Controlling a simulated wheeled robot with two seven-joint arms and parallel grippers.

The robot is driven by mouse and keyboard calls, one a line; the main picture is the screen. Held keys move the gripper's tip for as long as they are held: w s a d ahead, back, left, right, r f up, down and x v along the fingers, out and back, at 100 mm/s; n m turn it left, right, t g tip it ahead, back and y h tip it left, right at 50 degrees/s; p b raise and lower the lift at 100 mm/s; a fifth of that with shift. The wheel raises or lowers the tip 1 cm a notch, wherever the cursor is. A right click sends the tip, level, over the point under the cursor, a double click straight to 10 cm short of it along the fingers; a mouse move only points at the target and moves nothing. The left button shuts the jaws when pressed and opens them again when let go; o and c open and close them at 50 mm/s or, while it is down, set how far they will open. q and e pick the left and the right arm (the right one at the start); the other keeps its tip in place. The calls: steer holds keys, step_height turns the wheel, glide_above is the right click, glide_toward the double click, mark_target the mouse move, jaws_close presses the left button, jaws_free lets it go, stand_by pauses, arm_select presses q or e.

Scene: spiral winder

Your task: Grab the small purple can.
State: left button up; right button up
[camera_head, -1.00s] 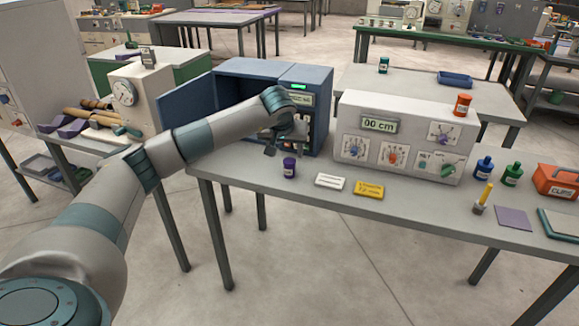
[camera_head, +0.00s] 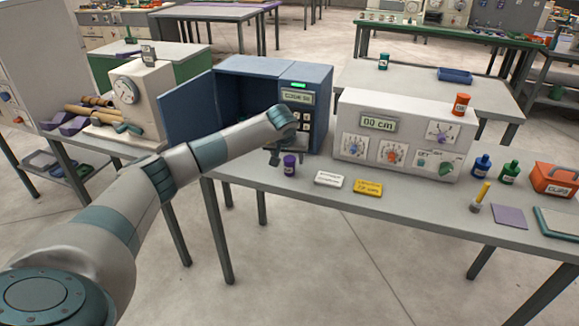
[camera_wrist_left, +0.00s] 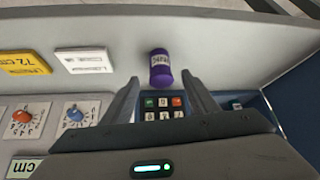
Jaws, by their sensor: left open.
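The small purple can (camera_head: 289,165) stands upright on the grey table near its front left edge, with a pale label on its side. It also shows in the left wrist view (camera_wrist_left: 161,68), ahead of the fingertips and roughly between them. My left gripper (camera_head: 277,155) is open and empty, just left of and behind the can in the head view. Its two fingers (camera_wrist_left: 160,85) show apart in the wrist view, with the can beyond their tips. I cannot tell the exact gap. My right gripper is not in view.
A blue cabinet (camera_head: 305,125) with an open door stands behind the can. A white card (camera_head: 328,179) and a yellow card (camera_head: 367,188) lie to its right. A white dial box (camera_head: 400,110) stands behind them. The table's front edge is close to the can.

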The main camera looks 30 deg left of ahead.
mark_target(289, 160)
arm_select(q)
steer(key=shift+w, duration=0.1)
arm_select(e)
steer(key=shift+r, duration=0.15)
arm_select(q)
steer(key=shift+a+f, duration=0.1)
steer(key=shift+f, duration=0.15)
steer(key=shift+w+a+f+p, duration=0.2)
steer(key=shift+w+f+p, duration=0.25)
steer(key=shift+p, duration=0.35)
steer(key=shift+p+x, duration=0.3)
steer(key=shift+x, duration=0.7)
steer(key=shift+w+a+f, duration=0.1)
steer(key=shift+w+f, duration=0.1)
steer(key=shift+f, duration=0.4)
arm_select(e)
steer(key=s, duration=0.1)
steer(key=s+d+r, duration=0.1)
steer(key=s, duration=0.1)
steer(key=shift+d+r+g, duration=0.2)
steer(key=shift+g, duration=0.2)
arm_select(q)
steer(key=c, duration=1.2)
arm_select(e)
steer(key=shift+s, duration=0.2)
